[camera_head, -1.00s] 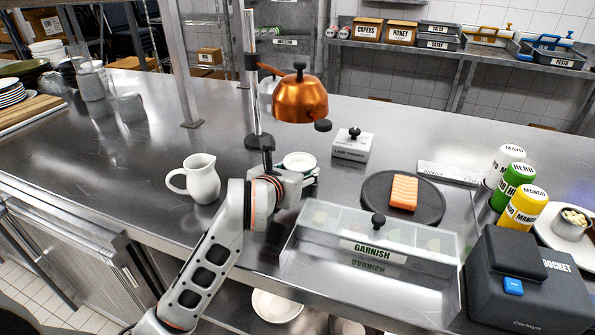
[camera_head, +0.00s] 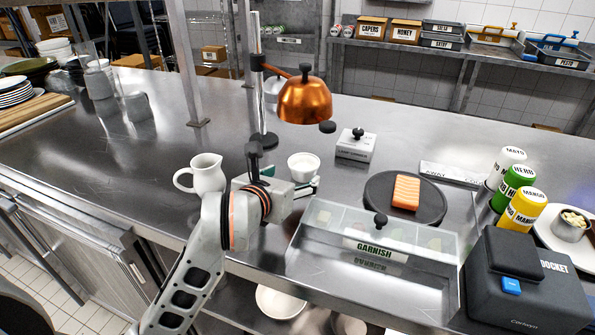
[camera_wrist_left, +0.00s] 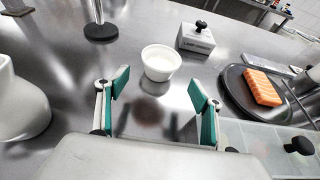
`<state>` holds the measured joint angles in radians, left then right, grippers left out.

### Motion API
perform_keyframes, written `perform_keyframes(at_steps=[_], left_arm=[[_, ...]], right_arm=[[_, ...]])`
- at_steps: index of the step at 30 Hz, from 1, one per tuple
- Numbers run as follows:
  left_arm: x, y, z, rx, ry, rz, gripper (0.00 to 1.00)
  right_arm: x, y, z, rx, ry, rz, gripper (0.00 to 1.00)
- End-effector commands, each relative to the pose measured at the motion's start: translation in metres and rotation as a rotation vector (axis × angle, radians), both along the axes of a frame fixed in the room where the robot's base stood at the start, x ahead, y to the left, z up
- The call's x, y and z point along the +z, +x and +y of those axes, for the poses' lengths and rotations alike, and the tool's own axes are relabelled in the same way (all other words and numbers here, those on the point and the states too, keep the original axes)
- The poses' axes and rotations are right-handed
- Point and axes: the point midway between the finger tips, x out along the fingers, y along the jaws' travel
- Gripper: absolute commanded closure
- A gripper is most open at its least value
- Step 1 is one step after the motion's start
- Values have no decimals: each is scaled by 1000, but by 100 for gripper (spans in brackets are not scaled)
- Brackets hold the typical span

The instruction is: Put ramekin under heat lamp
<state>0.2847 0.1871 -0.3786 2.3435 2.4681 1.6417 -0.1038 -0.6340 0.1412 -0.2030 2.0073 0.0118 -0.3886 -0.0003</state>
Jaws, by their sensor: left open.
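The white ramekin (camera_head: 303,167) stands upright on the steel counter, below the copper heat lamp (camera_head: 304,100) in the head picture. I cannot tell whether it is centred under the shade. In the left wrist view the ramekin (camera_wrist_left: 160,62) sits just beyond the fingertips, apart from both. My left gripper (camera_head: 306,187) is open and empty, low over the counter on the near side of the ramekin. Its green-padded fingers (camera_wrist_left: 158,98) are spread wide in the wrist view. My right gripper is not in view.
A white pitcher (camera_head: 207,174) stands left of my gripper. The lamp post's base (camera_head: 263,140) is behind. A labelled block (camera_head: 356,145), a dark round board (camera_head: 376,200) with an orange piece (camera_head: 406,190), and the clear GARNISH box (camera_head: 330,225) lie to the right.

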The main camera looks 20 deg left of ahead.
Motion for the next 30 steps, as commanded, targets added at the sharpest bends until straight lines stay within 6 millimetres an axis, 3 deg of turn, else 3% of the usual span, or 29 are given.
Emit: perform_keyframes(at_steps=[3,9,30], left_arm=[[10,-19,0,-1,-1,-1,34],[16,-37,1,-1,1,-1,34],[16,-40,1,0,0,1,34]], right_arm=[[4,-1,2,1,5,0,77],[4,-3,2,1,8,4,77],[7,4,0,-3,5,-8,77]])
